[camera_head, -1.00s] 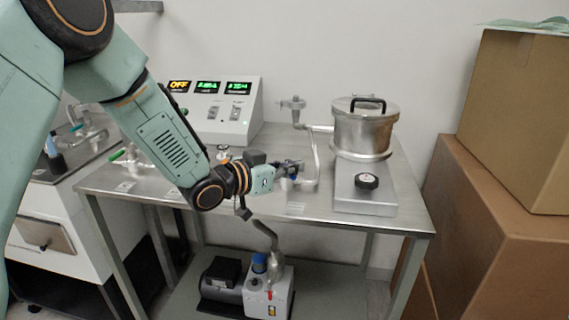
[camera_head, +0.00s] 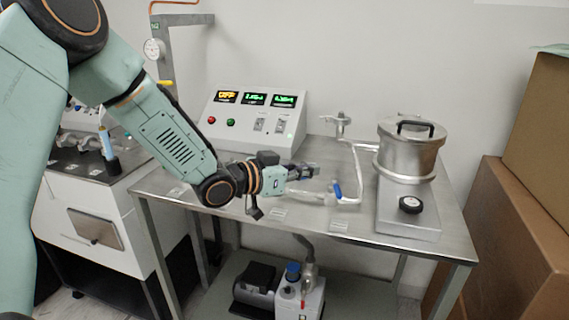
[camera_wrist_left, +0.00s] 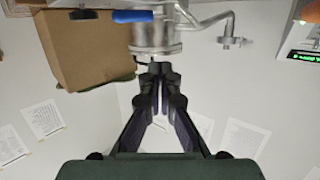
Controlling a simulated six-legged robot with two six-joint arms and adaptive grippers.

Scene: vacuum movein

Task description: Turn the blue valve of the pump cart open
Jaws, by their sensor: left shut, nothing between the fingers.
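The blue valve handle (camera_head: 337,190) sits on a bent metal pipe (camera_head: 357,170) above the steel table of the pump cart. It points steeply up and down in the head view. My right gripper is in neither view.
A metal pot (camera_head: 408,150) with a lid stands right of the pipe. A control box (camera_head: 252,120) with lit displays stands at the back. A pump (camera_head: 300,295) sits on the lower shelf. Cardboard boxes (camera_head: 505,225) stand at the right. A white cabinet (camera_head: 95,215) stands at the left.

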